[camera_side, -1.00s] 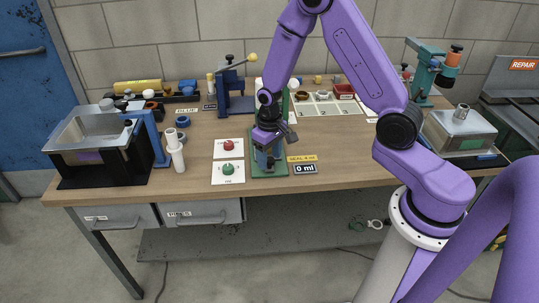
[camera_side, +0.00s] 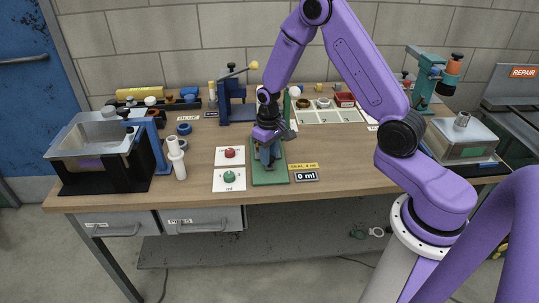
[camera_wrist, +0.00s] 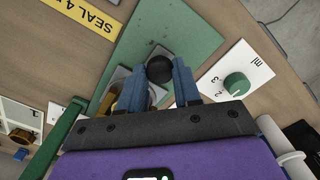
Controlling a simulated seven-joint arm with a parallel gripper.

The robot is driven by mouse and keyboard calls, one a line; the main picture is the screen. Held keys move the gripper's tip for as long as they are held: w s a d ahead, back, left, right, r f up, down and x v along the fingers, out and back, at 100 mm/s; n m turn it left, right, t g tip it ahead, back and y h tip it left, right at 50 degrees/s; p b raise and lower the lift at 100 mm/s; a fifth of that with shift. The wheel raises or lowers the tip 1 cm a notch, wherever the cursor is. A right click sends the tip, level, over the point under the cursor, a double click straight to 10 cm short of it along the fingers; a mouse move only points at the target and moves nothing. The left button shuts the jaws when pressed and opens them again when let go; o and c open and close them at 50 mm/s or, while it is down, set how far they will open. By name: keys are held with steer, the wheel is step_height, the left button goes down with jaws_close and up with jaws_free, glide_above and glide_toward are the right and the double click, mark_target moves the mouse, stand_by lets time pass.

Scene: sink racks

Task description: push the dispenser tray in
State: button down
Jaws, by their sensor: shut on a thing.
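The dispenser has a green base plate (camera_side: 269,178), also seen in the wrist view (camera_wrist: 187,38). A round black knob (camera_wrist: 159,68) sits at the front of the grey tray (camera_wrist: 158,93) over the plate. My gripper (camera_wrist: 158,78) has its two blue fingers on either side of the knob and is shut on it. In the side view my gripper (camera_side: 267,158) points down over the plate and hides most of the tray. The wrist view also shows a brass-coloured round part (camera_wrist: 115,98) by the left finger. How far in the tray sits is hidden.
A card with a green dial (camera_side: 229,177) and a card with a red button (camera_side: 229,154) lie left of the plate. A yellow seal label (camera_side: 304,166) and a 0 ml display (camera_side: 306,176) lie right. White cylinders (camera_side: 176,155) stand farther left.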

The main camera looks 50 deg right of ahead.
steer(key=c, duration=0.8)
jaws_free()
steer(key=shift+w+d, duration=0.25)
steer(key=shift+s, duration=0.1)
steer(key=shift+a, duration=0.1)
step_height(320, 180, up, 18)
steer(key=shift+f, duration=0.25)
steer(key=s+a+r+n, duration=0.2)
steer(key=s+a+n, duration=0.4)
steer(key=s+a, duration=0.55)
steer(key=s+n, duration=0.2)
steer(key=s, duration=0.4)
steer(key=s+d+f+n, duration=0.1)
steer(key=s+n, duration=0.1)
steer(key=s, duration=0.4)
steer(key=s+n, duration=0.2)
steer(key=s, duration=0.5)
steer(key=shift+d+f+n, duration=0.15)
steer(key=shift+d+n, duration=0.15)
steer(key=shift+d, duration=0.1)
